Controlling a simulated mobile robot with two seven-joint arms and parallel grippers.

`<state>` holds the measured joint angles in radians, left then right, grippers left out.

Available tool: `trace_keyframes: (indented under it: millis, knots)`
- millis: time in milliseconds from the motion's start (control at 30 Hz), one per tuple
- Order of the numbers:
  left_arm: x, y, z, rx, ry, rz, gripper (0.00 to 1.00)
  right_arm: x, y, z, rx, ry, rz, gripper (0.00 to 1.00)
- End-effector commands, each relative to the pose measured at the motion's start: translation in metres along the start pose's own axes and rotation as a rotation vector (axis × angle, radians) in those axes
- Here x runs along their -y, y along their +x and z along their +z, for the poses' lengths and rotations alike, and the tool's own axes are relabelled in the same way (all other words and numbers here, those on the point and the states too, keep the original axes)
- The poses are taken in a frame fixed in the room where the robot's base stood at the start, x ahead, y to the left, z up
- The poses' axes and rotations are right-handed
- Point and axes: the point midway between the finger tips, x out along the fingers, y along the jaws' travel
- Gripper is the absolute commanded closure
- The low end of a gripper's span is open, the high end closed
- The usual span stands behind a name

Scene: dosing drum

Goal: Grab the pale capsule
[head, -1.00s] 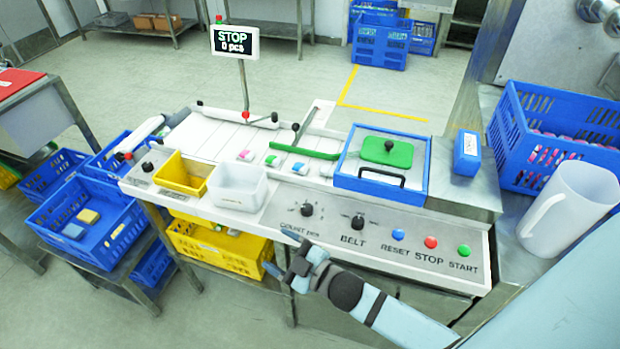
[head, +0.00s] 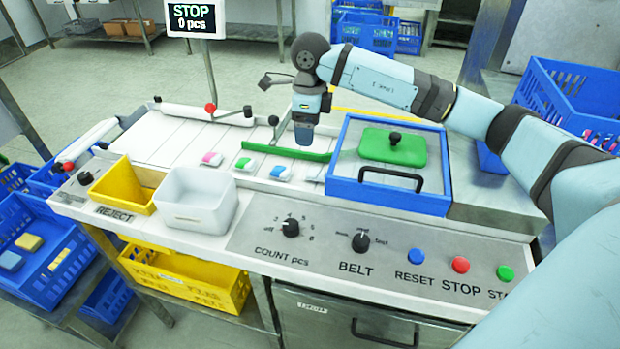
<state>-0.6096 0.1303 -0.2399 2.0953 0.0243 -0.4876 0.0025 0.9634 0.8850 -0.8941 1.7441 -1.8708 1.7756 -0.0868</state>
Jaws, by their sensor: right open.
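Several small capsules lie in a row on the white belt. One is pink and white (head: 211,158), one is green and white (head: 244,163), and one is pale white with a teal patch (head: 281,173). I cannot tell for sure which is the pale one; no capsule is plainly all pale. My right gripper (head: 304,139) points down above the belt, by the green guide bar, up and to the right of the teal-patched capsule. It is open and appears empty; its fingertips are small and partly merged with the dark jaw. My left gripper is not in view.
A blue-framed box (head: 383,205) with a green lid stands right of the capsules. A white bin (head: 196,200) and a yellow bin (head: 124,184) stand at the front left. The control panel has knobs and buttons. The display (head: 193,19) reads STOP, 0 pcs.

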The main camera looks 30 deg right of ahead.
Motion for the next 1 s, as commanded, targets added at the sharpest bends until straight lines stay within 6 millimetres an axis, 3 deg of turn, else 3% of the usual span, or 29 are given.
trace_keyframes:
  millis: [133, 500, 767, 1000]
  knots:
    - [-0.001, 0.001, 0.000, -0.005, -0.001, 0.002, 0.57, 0.011, 0.006, -0.008, -0.036, 0.013, -0.041, 0.26]
    - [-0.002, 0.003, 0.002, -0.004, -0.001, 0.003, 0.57, 0.013, 0.071, -0.009, -0.033, 0.013, -0.039, 0.26]
    - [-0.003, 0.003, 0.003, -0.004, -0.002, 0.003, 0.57, 0.012, 0.087, -0.009, -0.032, 0.012, -0.038, 0.26]
    - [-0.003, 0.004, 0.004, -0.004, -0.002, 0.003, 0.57, 0.010, 0.122, -0.010, -0.032, 0.012, -0.037, 0.26]
